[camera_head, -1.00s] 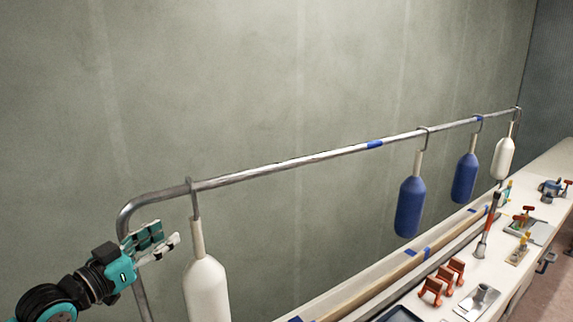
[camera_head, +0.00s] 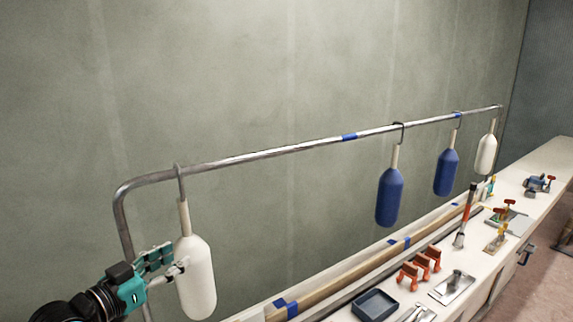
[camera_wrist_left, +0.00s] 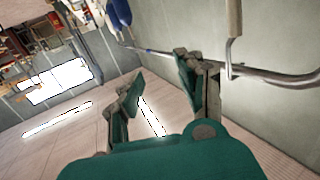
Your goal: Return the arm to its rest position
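My left gripper (camera_head: 166,262) is at the lower left of the head view, beside the nearest white fender (camera_head: 197,280). Its fingertips overlap the fender's left edge in the picture; I cannot tell if they touch. In the left wrist view the two fingers (camera_wrist_left: 160,70) stand apart with nothing between them. The white fender hangs upright by a hook from the metal rail (camera_head: 255,155). A pale fender neck (camera_wrist_left: 234,18) on its hook also shows at the upper right of the wrist view. My right gripper is not in view.
Two blue fenders (camera_head: 389,198) (camera_head: 446,173) and another white fender (camera_head: 486,154) hang farther along the rail. The bench (camera_head: 540,165) below carries a blue tray (camera_head: 374,305), orange clamps (camera_head: 409,272) and other tools. The wall behind the rail is bare.

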